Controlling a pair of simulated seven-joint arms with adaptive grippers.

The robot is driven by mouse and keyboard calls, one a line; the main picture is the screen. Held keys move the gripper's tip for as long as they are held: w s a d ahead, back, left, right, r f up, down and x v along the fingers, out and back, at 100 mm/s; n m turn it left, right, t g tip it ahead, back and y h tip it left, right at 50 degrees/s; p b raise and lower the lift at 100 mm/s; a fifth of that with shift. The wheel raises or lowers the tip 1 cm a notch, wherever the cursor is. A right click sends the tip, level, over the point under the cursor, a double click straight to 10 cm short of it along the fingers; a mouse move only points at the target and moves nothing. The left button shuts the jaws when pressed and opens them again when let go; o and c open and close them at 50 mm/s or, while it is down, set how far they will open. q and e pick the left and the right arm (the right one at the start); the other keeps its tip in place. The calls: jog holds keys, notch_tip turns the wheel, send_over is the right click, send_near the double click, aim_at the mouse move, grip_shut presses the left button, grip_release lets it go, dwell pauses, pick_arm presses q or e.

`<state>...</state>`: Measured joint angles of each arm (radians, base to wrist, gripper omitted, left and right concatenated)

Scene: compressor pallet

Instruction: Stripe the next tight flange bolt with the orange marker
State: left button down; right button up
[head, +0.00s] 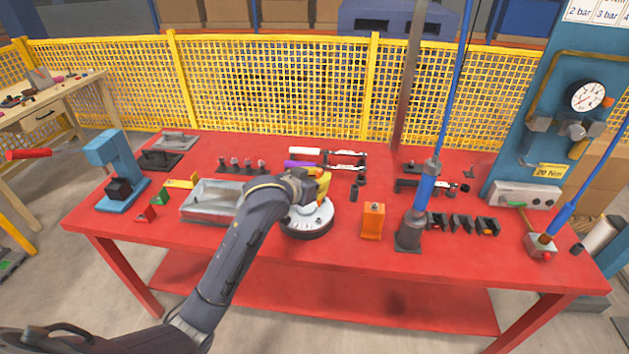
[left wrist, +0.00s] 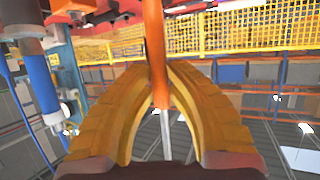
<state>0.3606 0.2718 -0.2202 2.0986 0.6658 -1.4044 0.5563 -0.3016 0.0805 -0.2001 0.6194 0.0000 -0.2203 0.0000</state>
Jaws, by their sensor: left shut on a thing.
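My left gripper (head: 318,186) is over the round grey flange (head: 310,220) on the red table. In the left wrist view its yellow fingers (left wrist: 158,95) are shut on the orange marker (left wrist: 154,45), with a thin pale shaft showing below the grip. The flange has a light top and a dark lower rim. Its bolts are small, and my gripper and arm hide part of it, so I cannot tell which bolts are tight or striped. I cannot tell whether the marker touches a bolt. My right gripper is in neither view.
An orange block (head: 372,221) stands right of the flange, then a blue upright tool (head: 425,190) on a dark base. A grey tray (head: 212,200) lies to the left, with a blue press (head: 112,160) beyond. A yellow mesh fence (head: 270,85) runs behind the table.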

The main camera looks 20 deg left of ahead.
aim_at(319, 200)
pick_arm(q)
jog(key=shift+f, duration=0.15)
jog(key=shift+f, duration=1.85)
jog(key=shift+f, duration=0.55)
dwell(0.4)
jog(key=shift+r, duration=2.5)
